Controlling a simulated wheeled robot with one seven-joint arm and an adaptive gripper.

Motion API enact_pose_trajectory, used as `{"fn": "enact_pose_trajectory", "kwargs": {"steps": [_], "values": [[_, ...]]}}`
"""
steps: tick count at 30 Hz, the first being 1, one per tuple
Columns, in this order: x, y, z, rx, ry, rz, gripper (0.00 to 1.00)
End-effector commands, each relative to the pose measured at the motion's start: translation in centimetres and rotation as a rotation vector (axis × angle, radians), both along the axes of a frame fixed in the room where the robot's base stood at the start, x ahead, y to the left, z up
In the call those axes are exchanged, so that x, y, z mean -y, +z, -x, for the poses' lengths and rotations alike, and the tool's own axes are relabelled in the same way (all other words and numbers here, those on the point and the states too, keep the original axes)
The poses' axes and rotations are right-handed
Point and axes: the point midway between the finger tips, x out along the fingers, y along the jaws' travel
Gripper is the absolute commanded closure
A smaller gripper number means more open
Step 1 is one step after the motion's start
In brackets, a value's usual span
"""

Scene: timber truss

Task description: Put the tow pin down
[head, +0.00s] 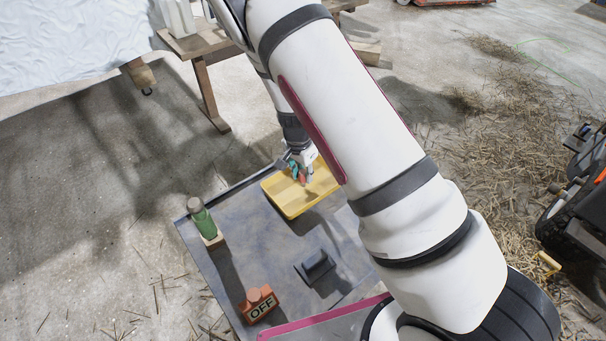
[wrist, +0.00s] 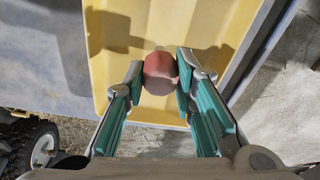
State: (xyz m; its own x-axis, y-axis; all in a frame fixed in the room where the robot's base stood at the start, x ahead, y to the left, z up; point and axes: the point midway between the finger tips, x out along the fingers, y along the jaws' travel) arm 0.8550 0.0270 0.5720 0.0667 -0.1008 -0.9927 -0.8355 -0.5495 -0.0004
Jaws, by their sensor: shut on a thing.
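My gripper (head: 302,170) is over the yellow tray (head: 291,208) on the grey table. In the wrist view, my gripper's teal-padded fingers (wrist: 161,85) are shut on the tow pin (wrist: 160,72), which shows as a rounded reddish-brown end between the fingertips. The pin's lower part is hidden. The yellow tray (wrist: 112,40) lies beneath it in the wrist view. I cannot tell whether the pin touches the tray floor.
The grey table (head: 240,240) also holds a green bottle-like object (head: 203,222) on a block, a black block (head: 316,265) and a red-brown block marked OFF (head: 259,303). A wooden trestle (head: 205,85) stands behind. A wheeled machine (head: 580,200) is at the right.

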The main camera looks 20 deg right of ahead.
Motion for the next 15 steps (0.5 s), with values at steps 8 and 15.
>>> {"fn": "enact_pose_trajectory", "kwargs": {"steps": [8, 15], "values": [[-0.03, -0.29, -0.03, 0.001, 0.001, 0.000, 1.00], [-0.05, -0.55, 0.01, 0.001, 0.001, 0.000, 0.55]]}}
